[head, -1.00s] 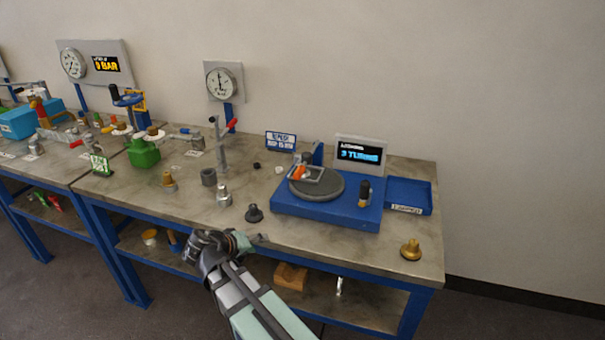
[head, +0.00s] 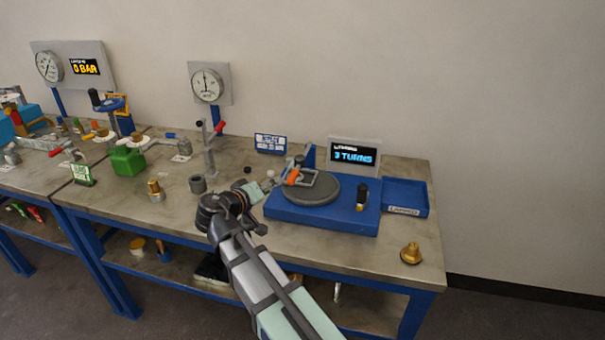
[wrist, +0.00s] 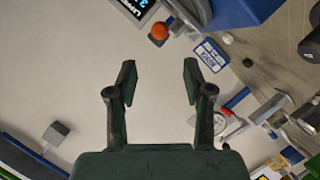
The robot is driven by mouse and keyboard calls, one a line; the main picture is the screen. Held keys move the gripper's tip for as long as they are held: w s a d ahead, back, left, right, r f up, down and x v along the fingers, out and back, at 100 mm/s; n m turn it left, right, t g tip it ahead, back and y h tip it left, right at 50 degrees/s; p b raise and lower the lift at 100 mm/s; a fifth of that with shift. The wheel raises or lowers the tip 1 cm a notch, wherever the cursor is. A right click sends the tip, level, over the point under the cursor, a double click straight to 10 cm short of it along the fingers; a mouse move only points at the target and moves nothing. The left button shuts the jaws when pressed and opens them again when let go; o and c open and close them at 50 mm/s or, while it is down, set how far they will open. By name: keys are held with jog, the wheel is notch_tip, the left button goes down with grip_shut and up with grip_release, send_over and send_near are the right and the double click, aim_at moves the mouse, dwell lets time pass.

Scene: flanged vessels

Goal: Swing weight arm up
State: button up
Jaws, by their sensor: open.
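The weight arm (head: 318,179) lies low over the round grey plate (head: 312,193) of the blue lapping machine (head: 330,216). It has a square grey frame and an orange part (head: 293,176) at its left. My gripper (head: 280,180) is just left of the orange part in the head view; its fingers are small and partly unclear there. In the wrist view my gripper (wrist: 157,78) is open and empty. A round orange knob (wrist: 158,32) shows beyond the gap between the fingertips, apart from them, beside a grey piece (wrist: 192,10).
A black-handled post (head: 361,196) stands at the machine's right front. A display reading 3 turns (head: 354,154) and a blue sign (head: 270,142) stand behind. A blue tray (head: 405,194) and brass weight (head: 411,253) are right. A valve stand (head: 210,150) is left.

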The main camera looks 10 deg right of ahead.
aim_at(296, 174)
jog(key=p+x, duration=0.3)
jog(key=x, duration=1.2)
jog(key=shift+d, duration=0.1)
grip_shut()
